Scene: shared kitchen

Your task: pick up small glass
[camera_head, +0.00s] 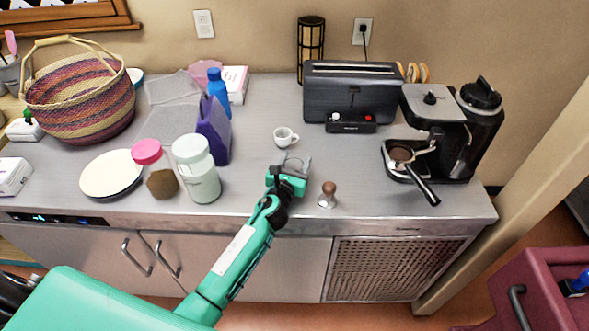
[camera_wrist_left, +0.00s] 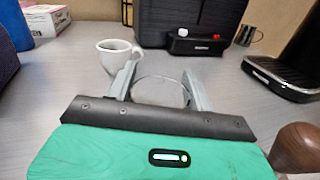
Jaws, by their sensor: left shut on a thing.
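My left gripper (camera_head: 289,169) reaches over the counter from the front. In the left wrist view its two fingers (camera_wrist_left: 158,88) stand on either side of a small clear glass (camera_wrist_left: 160,80), and it is shut on that glass. The glass is faint and partly hidden by the gripper body; its round rim shows between the fingers. I cannot tell whether it touches the counter. My right gripper is not in view.
A tamper (camera_head: 328,194) with a wooden handle stands close right of the gripper. A black toaster (camera_head: 351,94) and an espresso machine (camera_head: 440,130) stand behind and right. A white-lidded jar (camera_head: 200,180), a pink-lidded jar (camera_head: 160,182) and a purple carton (camera_head: 213,130) stand left.

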